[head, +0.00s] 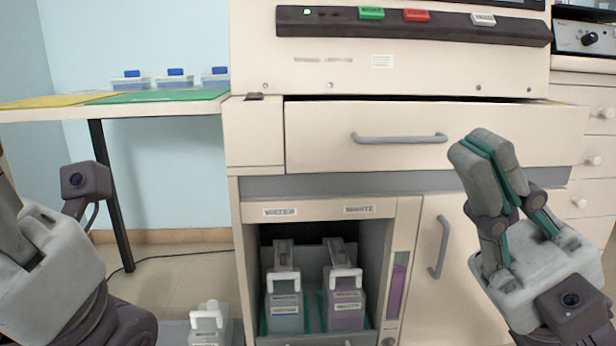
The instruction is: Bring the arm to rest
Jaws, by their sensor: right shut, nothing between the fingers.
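My right gripper (478,146) is raised in front of the right part of the staining machine. Its two grey, teal-lined fingers are together at the tips, with nothing between them. It is apart from the drawer handle, which shows to its left. My left arm comes in at the left edge, and its gripper fingers are not clearly visible; only grey arm parts show there.
The machine has a wide drawer (330,155) and a lower bay with two labelled bottles (285,300) (344,305). Another bottle (208,325) stands on the floor. A side table (150,108) holds mats and blue-lidded boxes. A cabinet door (445,290) is at right.

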